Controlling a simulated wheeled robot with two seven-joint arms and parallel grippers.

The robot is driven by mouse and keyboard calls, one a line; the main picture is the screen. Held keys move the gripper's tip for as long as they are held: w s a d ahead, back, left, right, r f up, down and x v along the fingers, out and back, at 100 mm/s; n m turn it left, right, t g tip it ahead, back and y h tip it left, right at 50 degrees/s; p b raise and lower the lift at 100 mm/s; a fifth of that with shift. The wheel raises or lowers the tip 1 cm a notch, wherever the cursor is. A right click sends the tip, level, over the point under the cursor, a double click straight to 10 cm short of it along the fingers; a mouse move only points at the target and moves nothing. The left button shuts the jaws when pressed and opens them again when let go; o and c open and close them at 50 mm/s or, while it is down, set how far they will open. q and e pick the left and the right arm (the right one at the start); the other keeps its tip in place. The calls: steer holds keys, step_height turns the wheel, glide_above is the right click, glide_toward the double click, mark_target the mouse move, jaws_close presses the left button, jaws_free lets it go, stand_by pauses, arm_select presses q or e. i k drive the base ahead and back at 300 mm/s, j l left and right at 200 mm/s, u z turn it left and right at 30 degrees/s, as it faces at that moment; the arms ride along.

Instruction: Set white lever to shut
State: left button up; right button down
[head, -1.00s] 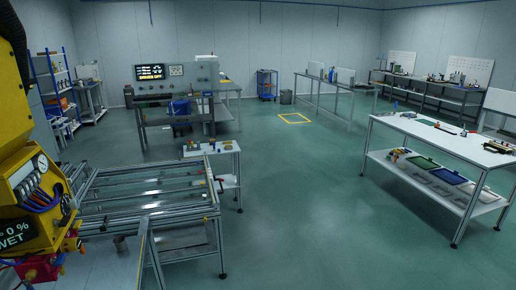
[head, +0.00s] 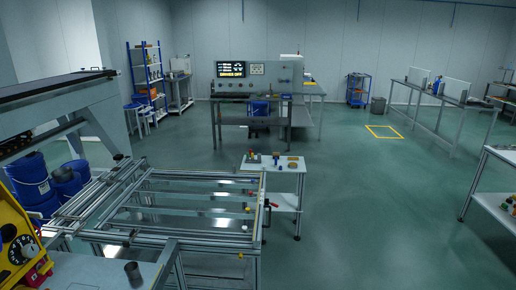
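I cannot make out a white lever in the head view. A grey panel stand (head: 288,75) with a lit screen (head: 230,69) reading "DRIVES OFF" stands at the back wall, with controls too small to tell apart. A yellow unit (head: 12,222) with a black dial is cut off at the lower left edge. Neither of my grippers shows.
A small white table (head: 285,168) with small parts stands behind the frame. Blue bins (head: 30,180) are at the left. Green floor (head: 370,220) is open to the right, up to a workbench (head: 500,190) at the right edge. A yellow floor square (head: 384,132) lies farther back.

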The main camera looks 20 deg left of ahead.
mark_target(31, 214)
steer(key=i+u, duration=0.2)
steer(key=u, duration=0.2)
steer(key=i+u, duration=0.25)
steer(key=u, duration=0.2)
steer(key=i+l+u, duration=0.15)
steer(key=u, duration=0.25)
steer(key=i+l+u, duration=0.15)
steer(key=u, duration=0.3)
steer(key=i+l+u, duration=0.25)
steer(key=u, duration=0.15)
steer(key=i+l+u, duration=0.25)
steer(key=u, duration=0.2)
steer(key=i+l+u, duration=0.2)
steer(key=l+u, duration=0.25)
steer(key=i+l+u, duration=0.15)
steer(key=l+u, duration=0.25)
steer(key=i+l+u, duration=0.1)
steer(key=l+u, duration=0.35)
steer(key=k+u, duration=0.1)
steer(key=k, duration=0.3)
